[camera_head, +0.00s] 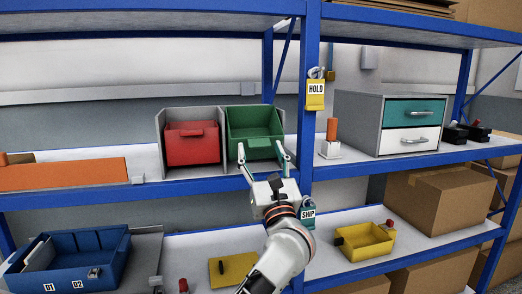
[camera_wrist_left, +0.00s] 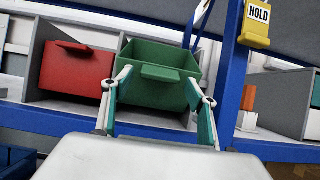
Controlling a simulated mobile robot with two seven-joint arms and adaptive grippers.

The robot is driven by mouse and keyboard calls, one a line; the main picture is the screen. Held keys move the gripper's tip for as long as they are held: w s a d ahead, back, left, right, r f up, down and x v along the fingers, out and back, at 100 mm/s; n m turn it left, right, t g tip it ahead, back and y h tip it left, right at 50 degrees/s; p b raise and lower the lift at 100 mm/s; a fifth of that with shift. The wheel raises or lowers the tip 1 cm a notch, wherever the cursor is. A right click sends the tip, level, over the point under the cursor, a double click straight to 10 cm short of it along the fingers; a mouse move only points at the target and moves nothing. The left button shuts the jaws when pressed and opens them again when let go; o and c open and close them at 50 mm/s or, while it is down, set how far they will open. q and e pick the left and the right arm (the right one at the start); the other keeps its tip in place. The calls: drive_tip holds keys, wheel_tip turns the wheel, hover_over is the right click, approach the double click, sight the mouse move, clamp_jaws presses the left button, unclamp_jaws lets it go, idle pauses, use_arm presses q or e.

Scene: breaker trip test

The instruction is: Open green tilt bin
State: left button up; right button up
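The green tilt bin (camera_head: 255,123) sits in the right half of a grey two-bay housing on the middle shelf. Its front leans outward and part of its inside shows above the front edge. It also shows in the left wrist view (camera_wrist_left: 155,92), with a green handle lip (camera_wrist_left: 160,74) on its front. My left gripper (camera_head: 260,149) is open, its two fingers spread at either side of the bin's front. In the left wrist view nothing is between the fingers except the bin and its lip; I cannot tell if they touch it. My right gripper is not in view.
A red bin (camera_head: 191,150) fills the housing's left bay. A blue upright (camera_head: 308,100) with a yellow HOLD tag (camera_head: 315,95) stands close right. A drawer unit (camera_head: 363,125) is farther right. A blue tray (camera_head: 75,262) and yellow bin (camera_head: 365,242) are on the lower shelf.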

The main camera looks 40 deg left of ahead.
use_arm(q)
drive_tip(key=shift+r, duration=0.2)
drive_tip(key=shift+s+d, duration=0.1)
drive_tip(key=v, duration=1.2)
